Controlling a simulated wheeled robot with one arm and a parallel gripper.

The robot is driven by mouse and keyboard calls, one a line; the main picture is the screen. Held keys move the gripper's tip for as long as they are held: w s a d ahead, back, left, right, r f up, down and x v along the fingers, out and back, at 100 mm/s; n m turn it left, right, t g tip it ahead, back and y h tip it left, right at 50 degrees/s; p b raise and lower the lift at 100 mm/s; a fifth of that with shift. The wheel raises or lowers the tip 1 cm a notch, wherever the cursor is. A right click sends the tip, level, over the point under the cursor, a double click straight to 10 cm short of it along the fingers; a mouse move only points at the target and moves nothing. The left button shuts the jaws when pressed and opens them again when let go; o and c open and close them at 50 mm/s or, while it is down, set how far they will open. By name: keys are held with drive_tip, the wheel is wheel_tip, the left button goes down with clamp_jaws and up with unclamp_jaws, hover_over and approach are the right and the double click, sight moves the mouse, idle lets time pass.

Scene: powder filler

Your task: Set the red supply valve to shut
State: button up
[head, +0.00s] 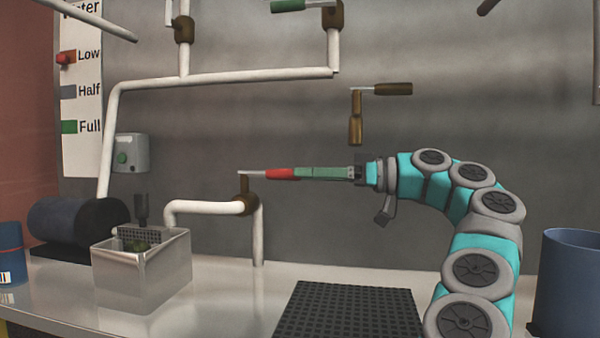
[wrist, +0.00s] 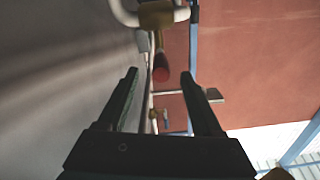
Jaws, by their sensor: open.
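The red supply valve's lever (head: 280,174) has a red grip on a thin metal arm. It lies about level and points right from the brown valve body (head: 245,203), where the white pipe turns down. My gripper (head: 298,173) is open and reaches in from the right, its fingertips at the free end of the red grip. I cannot tell how far the grip reaches between the fingers.
A metal box (head: 145,270) stands below left of the valve, with a dark cylinder (head: 75,222) behind it. A black perforated mat (head: 350,312) lies on the counter. Another brown lever (head: 392,89) and a green-handled valve (head: 290,6) are higher on the grey wall.

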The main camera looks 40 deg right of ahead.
drive_tip(key=p+v, duration=0.2)
drive_tip(key=v, duration=0.1)
drive_tip(key=shift+s+d, duration=0.25)
idle(0.5)
